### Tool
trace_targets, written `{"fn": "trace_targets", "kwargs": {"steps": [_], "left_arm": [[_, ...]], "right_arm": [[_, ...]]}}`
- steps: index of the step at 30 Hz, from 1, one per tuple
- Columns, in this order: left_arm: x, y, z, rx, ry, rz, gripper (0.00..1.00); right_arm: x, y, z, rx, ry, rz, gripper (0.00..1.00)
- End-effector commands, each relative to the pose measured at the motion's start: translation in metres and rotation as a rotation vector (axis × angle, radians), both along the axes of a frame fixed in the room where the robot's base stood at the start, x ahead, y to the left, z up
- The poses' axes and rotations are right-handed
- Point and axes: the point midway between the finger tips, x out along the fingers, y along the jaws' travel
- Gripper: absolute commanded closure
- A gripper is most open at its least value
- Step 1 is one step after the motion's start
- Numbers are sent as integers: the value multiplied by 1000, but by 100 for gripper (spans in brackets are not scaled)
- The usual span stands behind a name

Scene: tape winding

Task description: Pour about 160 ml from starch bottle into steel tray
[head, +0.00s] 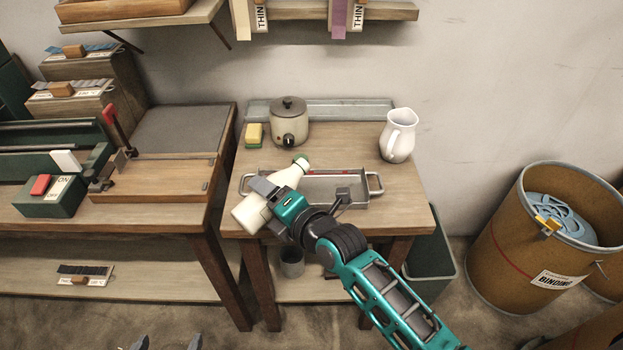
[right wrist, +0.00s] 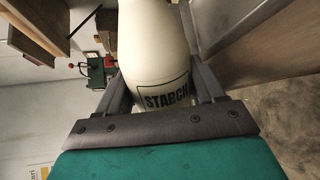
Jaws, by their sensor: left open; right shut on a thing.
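The starch bottle (head: 284,180) is cream-white, with green at its narrow end. My right gripper (head: 268,207) is shut on its body. The bottle is tilted in the head view, its narrow end pointing up and right over the left part of the steel tray (head: 330,187). The label "STARCH" shows on the bottle (right wrist: 160,55) between the fingers in the right wrist view. The tray sits on the small wooden table, partly hidden by the bottle and my right arm. No stream is visible. My left gripper (head: 167,343) is open and empty at the bottom edge of the head view.
A lidded pot (head: 289,125) and a yellow sponge (head: 254,134) stand behind the tray. A white jug (head: 398,136) stands at the back right of the table. A workbench (head: 160,182) adjoins on the left; a large drum (head: 530,240) is at right.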

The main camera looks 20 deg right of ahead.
Motion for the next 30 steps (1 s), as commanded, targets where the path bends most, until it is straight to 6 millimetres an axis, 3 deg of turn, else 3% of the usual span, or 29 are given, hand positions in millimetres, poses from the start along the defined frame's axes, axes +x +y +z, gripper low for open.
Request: {"fn": "trace_targets", "kwargs": {"steps": [30], "left_arm": [[-2,0,10,0,3,1,7]], "right_arm": [[0,1,8,113,57,1,74]]}}
